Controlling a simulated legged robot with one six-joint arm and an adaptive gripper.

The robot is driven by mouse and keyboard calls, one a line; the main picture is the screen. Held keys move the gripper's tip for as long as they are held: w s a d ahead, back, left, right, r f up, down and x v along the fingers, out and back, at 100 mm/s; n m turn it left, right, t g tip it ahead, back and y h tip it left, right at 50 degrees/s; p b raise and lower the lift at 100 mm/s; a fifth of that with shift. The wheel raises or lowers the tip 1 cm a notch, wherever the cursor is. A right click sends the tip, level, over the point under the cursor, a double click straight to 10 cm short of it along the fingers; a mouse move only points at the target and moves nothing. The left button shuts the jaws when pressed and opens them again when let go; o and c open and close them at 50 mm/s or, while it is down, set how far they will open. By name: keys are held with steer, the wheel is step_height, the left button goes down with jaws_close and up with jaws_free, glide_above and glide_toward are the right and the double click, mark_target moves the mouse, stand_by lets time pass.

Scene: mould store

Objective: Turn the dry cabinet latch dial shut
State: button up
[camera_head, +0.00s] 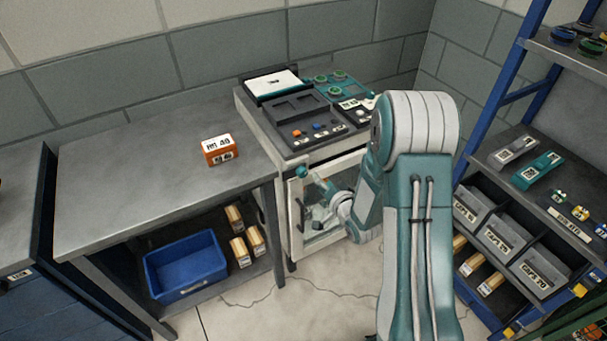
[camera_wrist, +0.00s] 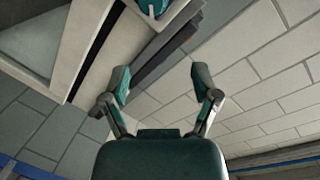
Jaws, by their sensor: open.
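The dry cabinet (camera_head: 290,215) is a pale unit with a glazed door, standing between the workbench and the shelf rack. Its teal latch dial (camera_head: 302,171) sits at the upper left of the front. In the wrist view the dial (camera_wrist: 153,6) is cut off by the top edge, on a light plate. My gripper (camera_wrist: 160,74) is open, with nothing between its fingers, and apart from the dial. In the head view my gripper (camera_head: 320,192) is in front of the cabinet door, below and right of the dial, and my arm hides the door's right part.
A workbench (camera_head: 110,190) stands left, with an orange-and-white labelled block (camera_head: 218,150) on top and a blue bin (camera_head: 188,290) below. The blue-framed rack (camera_head: 500,75) with grey bins stands close at right.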

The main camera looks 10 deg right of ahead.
steer(key=m+t+y, duration=0.2)
glide_toward(304, 175)
steer(key=x, duration=1)
steer(key=shift+w, duration=0.25)
steer(key=shift+h, duration=0.3)
jaws_close()
